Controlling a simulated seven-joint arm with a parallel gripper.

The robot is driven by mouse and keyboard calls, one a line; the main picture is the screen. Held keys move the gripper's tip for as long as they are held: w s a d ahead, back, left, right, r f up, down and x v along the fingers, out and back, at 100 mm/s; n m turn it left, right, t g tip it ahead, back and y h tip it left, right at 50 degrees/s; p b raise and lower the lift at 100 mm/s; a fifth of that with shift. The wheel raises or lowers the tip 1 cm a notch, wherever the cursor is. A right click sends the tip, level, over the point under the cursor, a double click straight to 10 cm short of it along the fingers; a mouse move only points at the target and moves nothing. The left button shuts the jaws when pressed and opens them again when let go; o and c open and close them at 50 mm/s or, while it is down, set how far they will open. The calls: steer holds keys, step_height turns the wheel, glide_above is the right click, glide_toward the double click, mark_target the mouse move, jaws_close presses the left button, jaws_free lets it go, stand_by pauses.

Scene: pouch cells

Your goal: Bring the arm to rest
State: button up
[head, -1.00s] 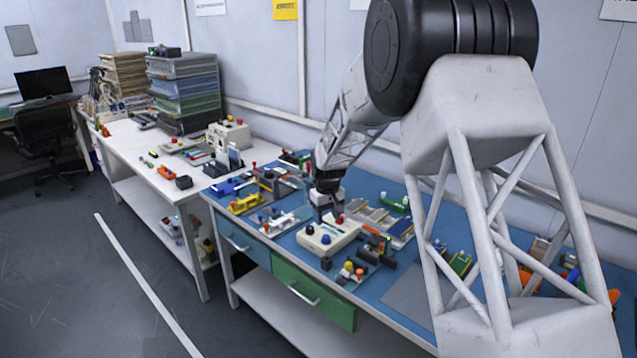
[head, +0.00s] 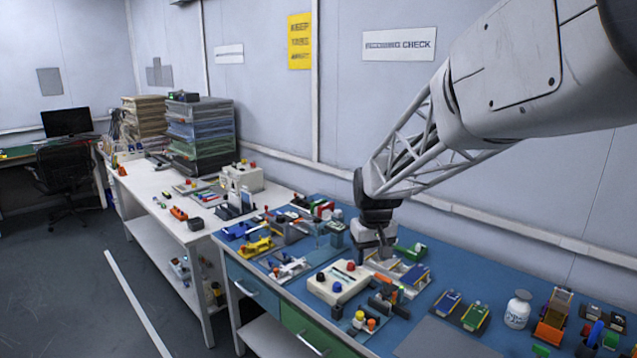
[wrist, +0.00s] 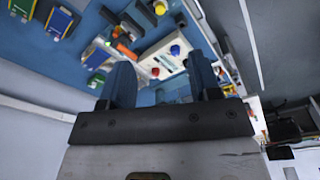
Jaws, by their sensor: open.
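My arm reaches in from the upper right of the head view, over the blue-topped bench (head: 455,265). My gripper (head: 383,252) hangs fingers down above the back of the bench, behind the cream box. It is small in that view. In the wrist view my gripper's two dark blue fingers (wrist: 163,78) stand apart with nothing between them. The cream box (head: 338,282) with red and blue knobs sits on the bench, and it also shows beyond the fingers in the wrist view (wrist: 165,62).
Small fixtures and a yellow clamp (head: 257,246) crowd the bench's left part. Blue-and-yellow pouch cell holders (head: 475,316), a white bottle (head: 518,309) and an orange rack (head: 553,316) stand to the right. The wall (head: 330,120) is close behind. A white table (head: 150,190) adjoins at left.

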steer(key=s+d+r+m, duration=0.1)
steer(key=s+d, duration=0.2)
steer(key=s, duration=1.4)
steer(key=s+d+r+m+t, duration=0.1)
steer(key=s+d+r+m, duration=0.1)
steer(key=s, duration=1.6)
steer(key=shift+s+d+r+t, duration=0.15)
steer(key=shift+s+d+t, duration=0.15)
steer(key=shift+d, duration=0.2)
